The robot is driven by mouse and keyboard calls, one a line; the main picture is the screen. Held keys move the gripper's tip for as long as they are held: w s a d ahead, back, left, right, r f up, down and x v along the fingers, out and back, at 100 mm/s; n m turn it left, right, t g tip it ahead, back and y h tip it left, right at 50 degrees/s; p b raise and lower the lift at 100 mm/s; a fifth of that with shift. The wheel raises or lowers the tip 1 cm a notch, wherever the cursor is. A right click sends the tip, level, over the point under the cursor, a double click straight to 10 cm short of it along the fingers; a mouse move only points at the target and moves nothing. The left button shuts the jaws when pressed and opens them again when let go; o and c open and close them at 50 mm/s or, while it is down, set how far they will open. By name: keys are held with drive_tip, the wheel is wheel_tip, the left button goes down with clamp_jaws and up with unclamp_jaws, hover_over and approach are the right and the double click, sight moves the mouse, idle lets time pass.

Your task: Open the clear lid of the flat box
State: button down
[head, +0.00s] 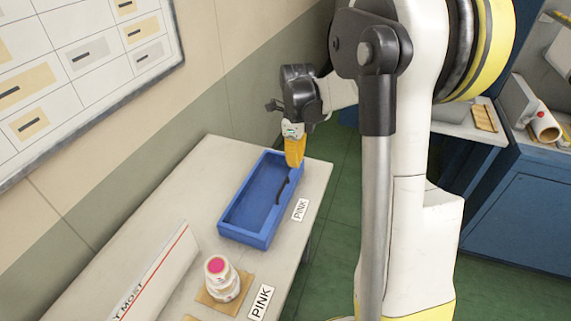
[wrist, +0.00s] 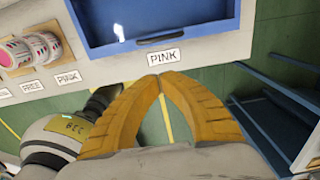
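The flat blue box (head: 230,228) lies on the pale table in the head view. Its near part also shows at the top of the wrist view (wrist: 215,24). A dark bar-like handle (head: 282,190) sits along the box's right side; it shows in the wrist view (wrist: 160,39). The clear lid is hard to make out; a white glint (wrist: 120,33) shows over the blue interior. My gripper (head: 294,163) has orange fingers, near the box's far right corner in the head view. In the wrist view its fingertips (wrist: 158,77) meet with nothing between them, just below the PINK label.
A PINK label (head: 300,210) is on the table edge beside the box. A pink-topped stack of white rolls (head: 220,280) stands on a tan pad nearer the camera. A white printed panel (head: 158,275) is to its left.

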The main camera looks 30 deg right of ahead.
drive_tip(key=s+a+r+n+t+b, duration=0.2)
drive_tip(key=s+a+r+n+t, duration=0.1)
drive_tip(key=s+a+r+n, duration=0.8)
drive_tip(key=s+a+f+n+t+b, duration=0.1)
drive_tip(key=s+a+f+n+t, duration=0.15)
drive_tip(key=n, duration=0.65)
drive_tip(key=s+a+f+n+t+b, duration=0.1)
drive_tip(key=s+a+f+n+t, duration=0.2)
drive_tip(key=n, duration=0.5)
drive_tip(key=m+g+y, duration=0.3)
drive_tip(key=m+y, duration=0.2)
drive_tip(key=m, duration=2.3)
approach(284, 199)
drive_tip(key=s+d+f, duration=0.2)
drive_tip(key=s, duration=0.1)
drive_tip(key=shift+t, duration=0.25)
drive_tip(key=b+x, duration=0.4)
drive_tip(key=x, duration=0.5)
drive_tip(key=shift+f, duration=0.15)
drive_tip(key=shift+w+a+r, duration=0.35)
drive_tip(key=shift+r, duration=0.2)
drive_tip(key=shift+w+a+r, duration=0.3)
drive_tip(key=shift+w+r, duration=0.1)
drive_tip(key=shift+r, duration=0.15)
drive_tip(key=shift+w+a+r+b, duration=0.1)
drive_tip(key=shift+w+r+b, duration=0.2)
drive_tip(key=shift+r, duration=0.15)
